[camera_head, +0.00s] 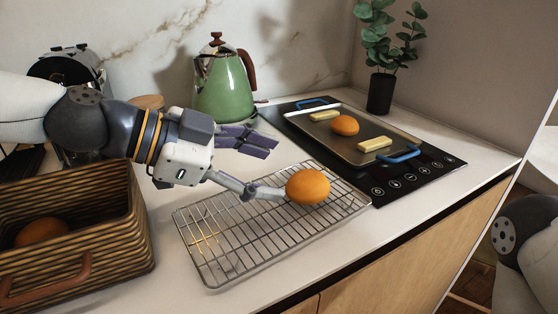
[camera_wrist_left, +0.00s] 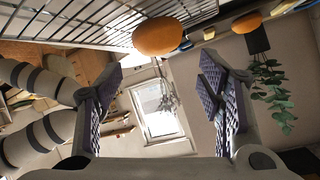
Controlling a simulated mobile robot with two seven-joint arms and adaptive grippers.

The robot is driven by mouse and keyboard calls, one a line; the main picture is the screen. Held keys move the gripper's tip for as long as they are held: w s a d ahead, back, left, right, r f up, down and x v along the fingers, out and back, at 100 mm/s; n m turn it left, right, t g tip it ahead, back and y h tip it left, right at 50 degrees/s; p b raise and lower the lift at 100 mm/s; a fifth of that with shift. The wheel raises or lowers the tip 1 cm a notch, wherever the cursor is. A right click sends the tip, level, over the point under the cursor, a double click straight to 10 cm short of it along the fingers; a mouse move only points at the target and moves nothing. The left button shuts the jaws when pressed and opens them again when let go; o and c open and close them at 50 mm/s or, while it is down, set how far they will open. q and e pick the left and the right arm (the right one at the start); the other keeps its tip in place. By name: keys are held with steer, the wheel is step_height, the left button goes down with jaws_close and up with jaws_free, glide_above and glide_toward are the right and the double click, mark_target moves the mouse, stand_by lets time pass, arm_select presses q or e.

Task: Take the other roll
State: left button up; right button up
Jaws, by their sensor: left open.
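An orange-brown roll (camera_head: 308,187) sits on the wire cooling rack (camera_head: 215,262); it also shows in the left wrist view (camera_wrist_left: 158,37). My left gripper (camera_head: 265,165) is open and empty above the rack, its fingers spread left of the roll. The nearer finger overlaps the roll's left edge in the head view; I cannot tell whether it touches. A second roll (camera_head: 345,125) lies on the baking tray (camera_head: 330,138) between two pale yellow blocks. A third roll (camera_head: 41,232) is in the woven basket (camera_head: 130,215). My right gripper is out of view.
The tray has blue handles and stands on the black cooktop (camera_head: 440,163). A green kettle (camera_head: 225,88) and a potted plant (camera_head: 380,92) stand behind. The counter's front strip (camera_head: 345,240) right of the rack is clear. My right arm shows at the right edge.

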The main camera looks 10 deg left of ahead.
mark_target(300, 180)
arm_select(q)
steer(key=shift+w, duration=0.25)
steer(key=x, duration=0.2)
steer(key=b+x, duration=0.1)
steer(key=x, duration=0.4)
steer(key=shift+s+f, duration=0.35)
steer(key=shift+s, duration=0.05)
steer(key=shift+w+d, duration=0.15)
steer(key=shift+r, duration=0.15)
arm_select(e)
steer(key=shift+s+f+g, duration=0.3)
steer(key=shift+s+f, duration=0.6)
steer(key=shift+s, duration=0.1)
arm_select(q)
steer(key=c, duration=0.9)
